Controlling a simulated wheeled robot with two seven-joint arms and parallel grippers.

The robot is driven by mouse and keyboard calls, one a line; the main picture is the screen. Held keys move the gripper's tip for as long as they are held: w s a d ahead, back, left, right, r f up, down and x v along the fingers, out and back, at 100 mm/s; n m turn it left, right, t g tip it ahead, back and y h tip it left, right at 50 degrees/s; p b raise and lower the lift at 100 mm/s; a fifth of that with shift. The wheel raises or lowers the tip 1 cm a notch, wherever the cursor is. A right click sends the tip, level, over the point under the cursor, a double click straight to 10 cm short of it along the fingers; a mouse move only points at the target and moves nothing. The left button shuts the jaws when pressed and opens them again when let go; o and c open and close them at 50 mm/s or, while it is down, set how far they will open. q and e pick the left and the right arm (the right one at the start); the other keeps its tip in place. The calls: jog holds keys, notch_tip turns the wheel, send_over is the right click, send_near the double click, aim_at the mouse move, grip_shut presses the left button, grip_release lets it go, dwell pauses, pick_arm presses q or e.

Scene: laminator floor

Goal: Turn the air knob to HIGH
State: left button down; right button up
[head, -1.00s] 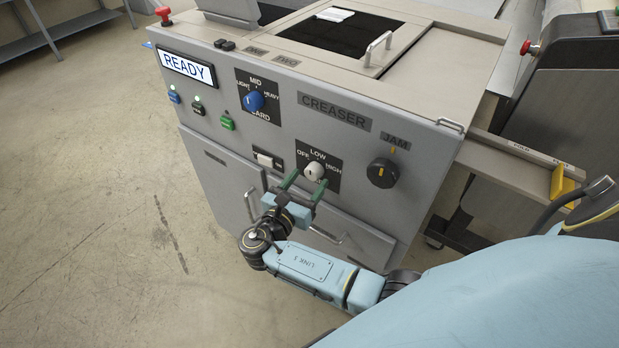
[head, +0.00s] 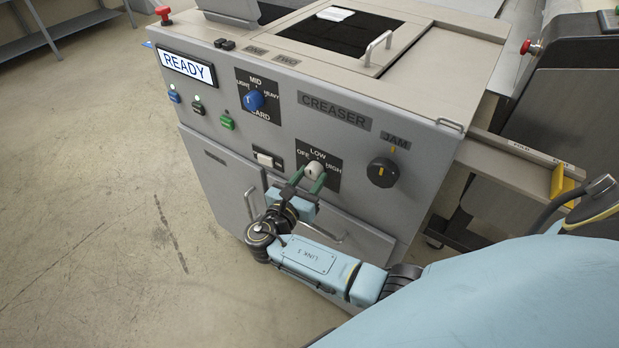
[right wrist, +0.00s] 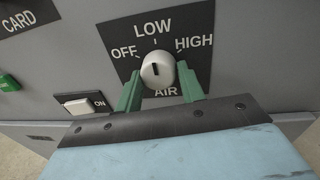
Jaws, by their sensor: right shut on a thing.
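The air knob (head: 314,168) is a round off-white knob on a dark plate on the grey front panel. In the right wrist view, the knob (right wrist: 158,72) has LOW above it, OFF to the left, HIGH to the right and AIR below. Its dark pointer line stands nearly upright, towards LOW. My right gripper (head: 308,176) is shut on the knob, with one green finger on each side. In the right wrist view, the gripper's fingers (right wrist: 159,84) flank the knob from below. My left gripper is not in view.
A white ON switch (right wrist: 84,104) sits left of the knob plate. The black JAM knob (head: 382,172) is to the right, and the blue card knob (head: 254,100) is at upper left. Drawer handles (head: 326,234) stick out below. The floor at left is clear.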

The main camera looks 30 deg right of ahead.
jog(key=shift+m, duration=0.3)
jog(key=m+b, duration=0.1)
jog(key=m, duration=0.1)
jog(key=shift+f+m, duration=0.15)
jog(key=shift+m, duration=0.25)
jog(key=m+b, duration=0.2)
jog(key=m, duration=0.1)
jog(key=shift+w+a+h, duration=0.1)
jog(key=shift+h, duration=0.2)
jog(key=m+b, duration=0.2)
jog(key=m, duration=0.2)
jog(key=shift+h+b, duration=0.3)
jog(key=shift+b, duration=0.1)
jog(key=shift+w+m+b, duration=0.1)
jog(key=shift+m+b, duration=0.45)
jog(key=shift+m, duration=0.35)
jog(key=o, duration=1)
jog(key=shift+c, duration=0.2)
